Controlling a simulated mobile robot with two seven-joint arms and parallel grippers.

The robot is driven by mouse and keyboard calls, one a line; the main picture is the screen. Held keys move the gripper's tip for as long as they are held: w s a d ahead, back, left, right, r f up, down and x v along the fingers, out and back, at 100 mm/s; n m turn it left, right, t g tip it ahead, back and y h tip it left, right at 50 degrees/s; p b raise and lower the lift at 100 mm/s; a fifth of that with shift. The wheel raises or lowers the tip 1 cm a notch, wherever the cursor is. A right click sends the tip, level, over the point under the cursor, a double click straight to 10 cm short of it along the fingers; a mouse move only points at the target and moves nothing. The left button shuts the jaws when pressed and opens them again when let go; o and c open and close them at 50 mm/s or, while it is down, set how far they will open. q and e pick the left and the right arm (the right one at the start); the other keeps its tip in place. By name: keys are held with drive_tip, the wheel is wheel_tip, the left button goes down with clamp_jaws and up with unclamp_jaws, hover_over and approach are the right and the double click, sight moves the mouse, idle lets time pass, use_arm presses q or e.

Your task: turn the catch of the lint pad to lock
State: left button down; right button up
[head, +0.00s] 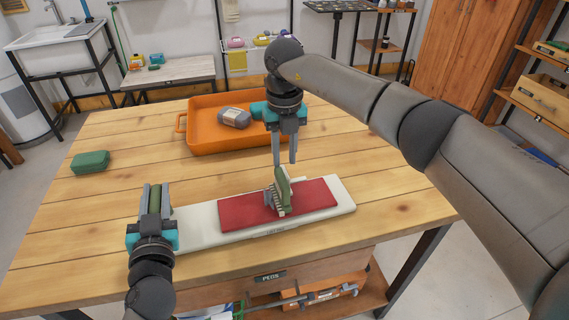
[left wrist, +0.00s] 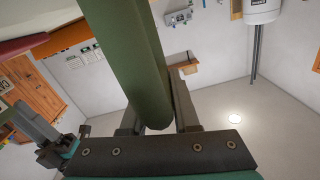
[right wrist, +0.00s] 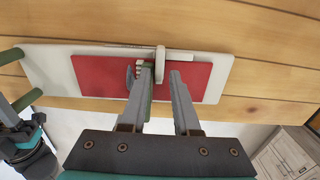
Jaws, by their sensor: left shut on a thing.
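The lint pad is a long cream board (head: 195,232) with a red pad (head: 315,198) on top, lying flat on the table. The catch (head: 281,187), with a green lever and a ribbed grey part, stands up at the pad's middle; its cream part (right wrist: 160,62) shows in the right wrist view. My left gripper (head: 155,195) is shut on a green handle (left wrist: 138,60) at the board's left end. My right gripper (head: 285,158) points down just above the catch, fingers apart. In the right wrist view its left finger overlaps the green lever; contact cannot be told.
A green case (head: 90,161) sits at the left. The table (head: 400,195) is clear to the right of the board and between the case and tray.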

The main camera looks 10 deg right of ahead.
use_arm(q)
drive_tip(key=shift+a+f, duration=0.1)
drive_tip(key=shift+f, duration=0.25)
use_arm(e)
wheel_tip(320, 180, up, 9)
drive_tip(key=shift+f, duration=0.15)
idle(0.6)
use_arm(q)
drive_tip(key=c, duration=0.9)
unclamp_jaws()
drive_tip(key=shift+c, duration=0.2)
drive_tip(key=o, duration=0.4)
drive_tip(key=shift+r, duration=0.2)
drive_tip(key=shift+c, duration=0.2)
drive_tip(key=shift+s+d, duration=0.15)
drive_tip(key=shift+s, duration=1.7)
drive_tip(key=shift+s+d, duration=0.1)
drive_tip(key=shift+s, duration=1.75)
drive_tip(key=shift+s, duration=0.1)
use_arm(e)
drive_tip(key=shift+s+f, duration=0.1)
